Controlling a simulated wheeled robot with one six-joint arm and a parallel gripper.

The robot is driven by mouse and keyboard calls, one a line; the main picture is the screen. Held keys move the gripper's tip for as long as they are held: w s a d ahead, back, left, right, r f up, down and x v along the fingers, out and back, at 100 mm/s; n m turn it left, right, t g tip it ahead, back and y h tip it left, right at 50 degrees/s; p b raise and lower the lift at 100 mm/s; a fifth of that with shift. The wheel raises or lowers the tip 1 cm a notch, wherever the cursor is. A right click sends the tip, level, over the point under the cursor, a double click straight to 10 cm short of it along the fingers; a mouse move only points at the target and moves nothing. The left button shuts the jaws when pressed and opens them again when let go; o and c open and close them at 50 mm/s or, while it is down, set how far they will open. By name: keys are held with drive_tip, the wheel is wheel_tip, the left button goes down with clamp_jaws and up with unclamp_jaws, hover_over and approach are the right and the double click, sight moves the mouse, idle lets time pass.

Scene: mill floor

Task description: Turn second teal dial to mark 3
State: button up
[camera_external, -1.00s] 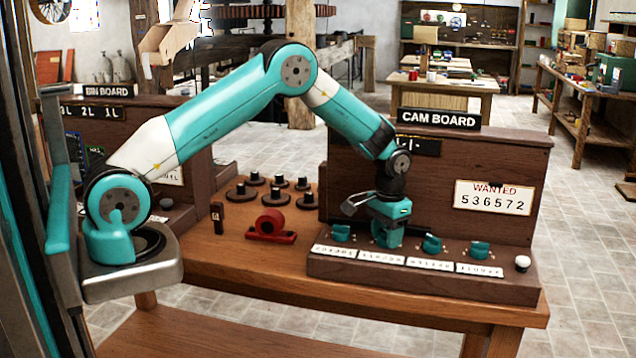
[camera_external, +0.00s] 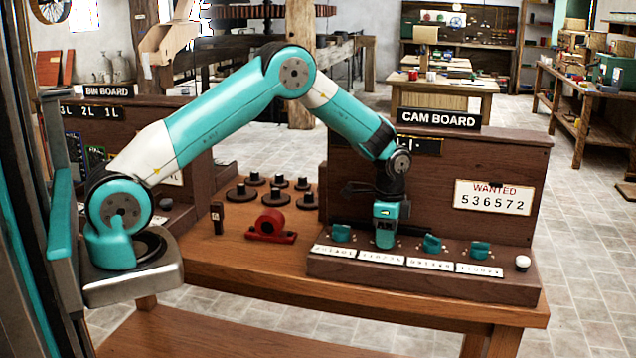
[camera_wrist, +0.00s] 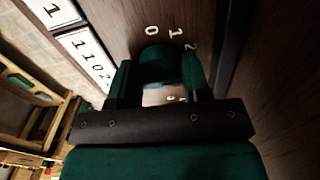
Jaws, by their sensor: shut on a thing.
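My gripper (camera_external: 385,240) points down at the front ledge of the cam board and is shut on the second teal dial (camera_wrist: 158,66). In the wrist view my gripper's two fingers (camera_wrist: 160,82) stand on either side of the dial. Marks 0, 1 and 2 show on the wood beyond the dial; other marks near the fingers are partly hidden. I cannot tell which mark the dial points to. In the external view my gripper hides the second dial. The first dial (camera_external: 341,233), third dial (camera_external: 432,243) and fourth dial (camera_external: 480,250) stand apart from my gripper.
White label cards (camera_external: 430,263) line the ledge front. A white knob (camera_external: 522,262) is at its right end. The cam board's upright panel (camera_external: 420,185) rises close behind my gripper. A red bearing block (camera_external: 268,226) and several dark discs (camera_external: 270,190) lie on the table to the left.

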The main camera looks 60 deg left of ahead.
drive_tip(key=shift+r+m, duration=0.1)
drive_tip(key=shift+m, duration=0.6)
drive_tip(key=o, duration=0.9)
drive_tip(key=shift+o, duration=0.2)
wheel_tip(320, 180, up, 17)
drive_tip(key=b, duration=0.2)
drive_tip(key=shift+r, duration=0.2)
